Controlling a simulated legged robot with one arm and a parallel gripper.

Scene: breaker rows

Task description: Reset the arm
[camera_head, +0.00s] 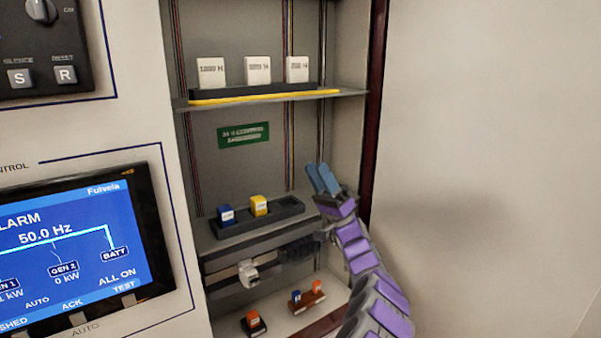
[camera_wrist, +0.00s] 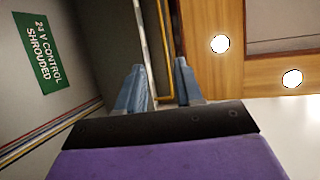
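My gripper (camera_head: 319,168) has two blue fingers and points upward at the right side of the open cabinet, just right of the middle shelf's dark tray. In the wrist view my gripper (camera_wrist: 160,75) shows its fingers apart with a gap and nothing between them. My purple arm runs from there down to the lower right. A blue block (camera_head: 226,215) and a yellow block (camera_head: 259,206) stand in the dark tray (camera_head: 288,211), whose right end is empty.
Several white blocks (camera_head: 257,70) stand on the yellow-edged upper shelf (camera_head: 345,93). Small orange and blue pieces (camera_head: 308,299) sit on the bottom shelf. A control screen (camera_head: 75,255) is at left. A green sign (camera_head: 243,135) marks the back wall. The plain wall (camera_head: 480,160) at right is clear.

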